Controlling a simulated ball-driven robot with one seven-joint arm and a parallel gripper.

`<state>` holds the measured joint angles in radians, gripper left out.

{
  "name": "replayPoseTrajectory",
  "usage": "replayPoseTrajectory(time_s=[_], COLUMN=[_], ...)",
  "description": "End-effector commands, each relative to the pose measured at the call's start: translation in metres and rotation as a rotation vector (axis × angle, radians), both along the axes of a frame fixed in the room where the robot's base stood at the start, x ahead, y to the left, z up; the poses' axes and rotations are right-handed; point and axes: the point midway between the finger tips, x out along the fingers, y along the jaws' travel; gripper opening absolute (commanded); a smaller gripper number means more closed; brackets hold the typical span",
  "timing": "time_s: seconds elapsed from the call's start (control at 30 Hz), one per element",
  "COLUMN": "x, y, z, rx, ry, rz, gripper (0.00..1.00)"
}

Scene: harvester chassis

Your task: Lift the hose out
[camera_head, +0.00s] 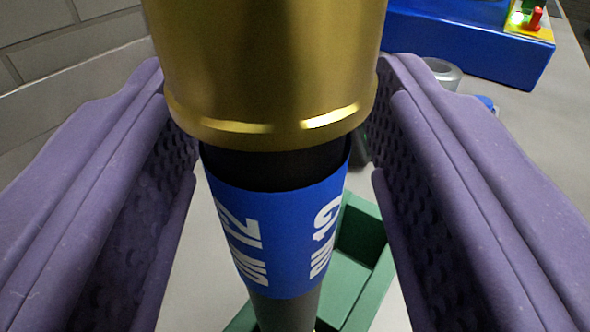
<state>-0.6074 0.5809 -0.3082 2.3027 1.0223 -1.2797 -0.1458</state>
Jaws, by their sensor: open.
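The hose (277,235) stands between the two purple jaws of my gripper (283,170) in the head view. It has a large brass end fitting (268,70) at the top, a black body below it, and a blue band with white lettering. Its lower end runs down toward a green tray (350,270), and where it ends is hidden. My gripper is open, with one jaw on each side of the hose. The brass fitting covers part of the inner jaw edges, so I cannot tell whether they touch it.
A blue box (470,45) stands at the back right, with a yellow panel (530,18) bearing a red knob and a lit green part. A grey ring-shaped part (441,72) lies before it. A grey block wall (60,45) is at the left.

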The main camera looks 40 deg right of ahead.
Motion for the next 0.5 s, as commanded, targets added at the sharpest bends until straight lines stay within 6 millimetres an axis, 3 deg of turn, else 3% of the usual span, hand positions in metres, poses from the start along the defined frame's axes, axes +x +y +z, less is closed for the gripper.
replayPoseTrajectory(time_s=[0.27, 0.5], x=[0.0043, 0.0041], y=[-0.0026, -0.0025], z=[0.0006, 0.0005], rx=[0.000, 0.000], ry=[0.000, 0.000], rz=[0.001, 0.001], gripper=[0.53, 0.00])
